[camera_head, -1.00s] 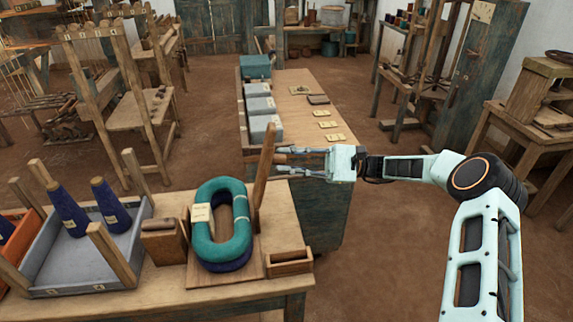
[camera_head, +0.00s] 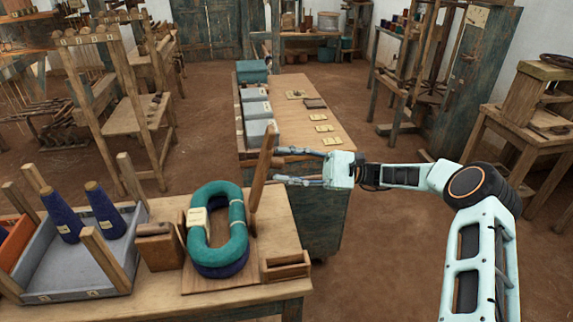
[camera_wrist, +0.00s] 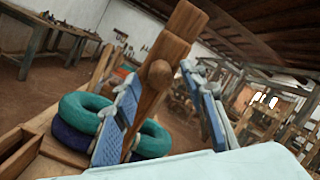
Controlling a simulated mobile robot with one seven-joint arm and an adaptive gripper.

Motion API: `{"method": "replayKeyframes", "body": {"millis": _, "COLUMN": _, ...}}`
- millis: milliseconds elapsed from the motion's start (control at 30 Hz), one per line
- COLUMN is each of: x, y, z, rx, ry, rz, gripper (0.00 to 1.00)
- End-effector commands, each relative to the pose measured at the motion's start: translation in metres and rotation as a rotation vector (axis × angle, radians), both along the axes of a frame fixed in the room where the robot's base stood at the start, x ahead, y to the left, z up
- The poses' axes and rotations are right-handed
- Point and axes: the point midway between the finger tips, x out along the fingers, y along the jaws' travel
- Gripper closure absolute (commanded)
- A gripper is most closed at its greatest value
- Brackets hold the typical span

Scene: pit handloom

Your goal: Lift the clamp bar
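The clamp bar (camera_head: 262,170) is a wooden bar standing steeply, slightly tilted, on a wooden base board (camera_head: 240,275) beside a teal skein ring (camera_head: 238,215) and a dark blue one (camera_head: 225,269). My gripper (camera_head: 279,166) is open, with its fingertips just right of the bar in the head view. In the wrist view the bar (camera_wrist: 168,60), with a round wooden knob (camera_wrist: 160,75), rises between the two blue-padded fingers and overlaps the left one. I cannot tell whether either finger touches it. The teal ring (camera_wrist: 85,108) shows behind the left finger.
A small open wooden box (camera_head: 286,267) sits at the board's right edge, and a wooden block (camera_head: 158,247) at its left. A grey tray (camera_head: 75,265) holds blue yarn cones. A long cabinet (camera_head: 320,215) stands behind my gripper.

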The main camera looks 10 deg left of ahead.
Motion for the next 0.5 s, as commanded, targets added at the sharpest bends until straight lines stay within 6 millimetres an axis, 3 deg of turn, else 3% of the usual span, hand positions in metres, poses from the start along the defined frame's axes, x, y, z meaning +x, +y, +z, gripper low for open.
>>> {"method": "replayKeyframes", "body": {"millis": 267, "x": 0.004, "y": -0.008, "z": -0.002, "rx": 0.001, "ry": 0.0, "rz": -0.001, "gripper": 0.61}}
{"method": "replayKeyframes", "body": {"millis": 500, "x": 0.022, "y": -0.05, "z": -0.016, "rx": 0.0, "ry": -0.001, "rz": -0.005, "gripper": 0.61}}
